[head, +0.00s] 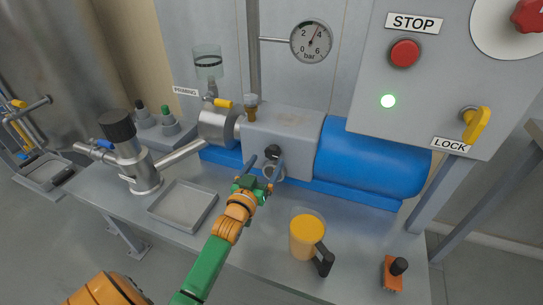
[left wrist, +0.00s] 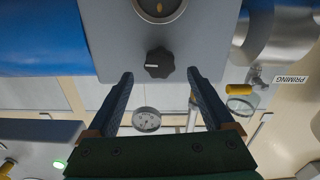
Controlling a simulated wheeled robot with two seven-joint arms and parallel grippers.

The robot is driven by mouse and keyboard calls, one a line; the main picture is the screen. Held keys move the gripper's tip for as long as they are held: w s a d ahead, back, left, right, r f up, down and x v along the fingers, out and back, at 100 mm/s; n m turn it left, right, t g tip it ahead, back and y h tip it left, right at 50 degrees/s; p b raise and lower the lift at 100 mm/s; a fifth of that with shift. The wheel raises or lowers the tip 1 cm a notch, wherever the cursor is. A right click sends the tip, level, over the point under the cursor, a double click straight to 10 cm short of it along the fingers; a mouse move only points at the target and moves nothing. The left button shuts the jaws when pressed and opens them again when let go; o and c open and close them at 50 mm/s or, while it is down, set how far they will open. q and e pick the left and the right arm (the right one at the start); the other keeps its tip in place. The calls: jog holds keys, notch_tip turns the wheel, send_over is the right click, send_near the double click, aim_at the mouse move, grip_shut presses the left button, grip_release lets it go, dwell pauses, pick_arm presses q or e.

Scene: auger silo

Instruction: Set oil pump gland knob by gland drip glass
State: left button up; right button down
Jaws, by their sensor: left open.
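The gland knob (head: 272,151) is black and lobed, on the front of the grey pump block (head: 285,124). In the left wrist view the knob (left wrist: 159,63) sits beyond and between my fingertips, with a pale mark on its left side. The round gland drip glass (head: 268,173) is just below the knob, partly behind my gripper. In the upside-down wrist view the glass (left wrist: 160,8) is cut by the top edge and shows a small amber spot. My left gripper (head: 264,168) is open in front of the knob, its fingers (left wrist: 160,78) either side, apparently not touching it.
A blue motor (head: 370,160) is right of the block. A jug of amber liquid (head: 306,238) and an orange device (head: 393,273) stand on the bench's right. An empty grey tray (head: 183,204) lies left. A pressure gauge (head: 311,42) hangs above; a green lamp (head: 388,101) is lit.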

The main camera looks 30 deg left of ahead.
aim_at(272, 155)
pick_arm(q)
jog(key=x, duration=0.3)
jog(key=shift+w+f, duration=0.1)
jog(key=shift+w, duration=0.1)
jog(key=c, duration=1.3)
jog(key=shift+c, duration=0.3)
jog(key=shift+s+r+m+p, duration=0.1)
jog(key=shift+r+m+p, duration=0.25)
jog(key=shift+m+p, duration=0.5)
jog(key=shift+f+m, duration=0.1)
jog(key=shift+m, duration=1.15)
jog(key=shift+f+m, duration=0.25)
jog(key=shift+m, duration=0.35)
